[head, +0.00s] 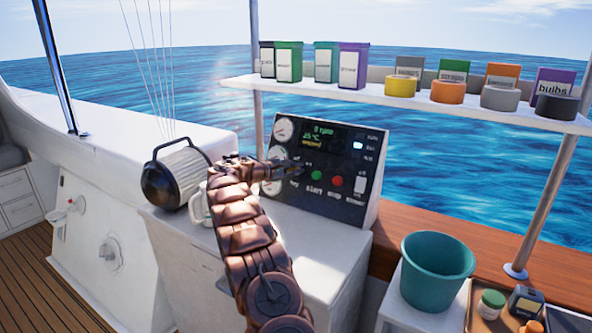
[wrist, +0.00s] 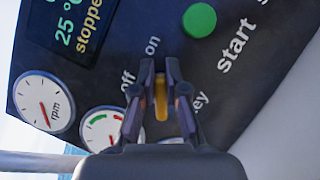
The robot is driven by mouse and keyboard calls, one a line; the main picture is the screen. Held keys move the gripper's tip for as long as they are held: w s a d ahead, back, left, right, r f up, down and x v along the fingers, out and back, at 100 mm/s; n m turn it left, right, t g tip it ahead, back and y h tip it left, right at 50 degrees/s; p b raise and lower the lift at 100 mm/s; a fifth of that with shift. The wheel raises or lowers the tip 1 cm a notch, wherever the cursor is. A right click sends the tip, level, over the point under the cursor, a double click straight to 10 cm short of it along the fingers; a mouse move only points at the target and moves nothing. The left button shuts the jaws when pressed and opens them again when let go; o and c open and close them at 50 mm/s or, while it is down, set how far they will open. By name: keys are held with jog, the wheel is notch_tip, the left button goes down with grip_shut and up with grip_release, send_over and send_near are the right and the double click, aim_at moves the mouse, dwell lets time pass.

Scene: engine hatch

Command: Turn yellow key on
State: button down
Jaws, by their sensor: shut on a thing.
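The yellow key (wrist: 161,98) is on the dark control panel (head: 345,146), between the labels "off" and "on" above the word "key". In the wrist view my gripper (wrist: 161,88) has a finger on each side of the key and is shut on it. In the head view my gripper (head: 293,166) reaches the left part of the panel and hides the key. The key's long side runs roughly up and down in the wrist view. The panel display (wrist: 75,25) reads "stopped".
A green start button (head: 316,175) and a red stop button (head: 337,181) sit right of my gripper. Round gauges (head: 283,130) line the panel's left edge. A shelf (head: 240,84) with boxes and tape rolls hangs above. A teal bucket (head: 436,272) stands at the right.

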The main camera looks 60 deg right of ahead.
jog(key=shift+f, duration=0.1)
jog(key=c, duration=1.2)
grip_release()
jog(key=v, duration=1.2)
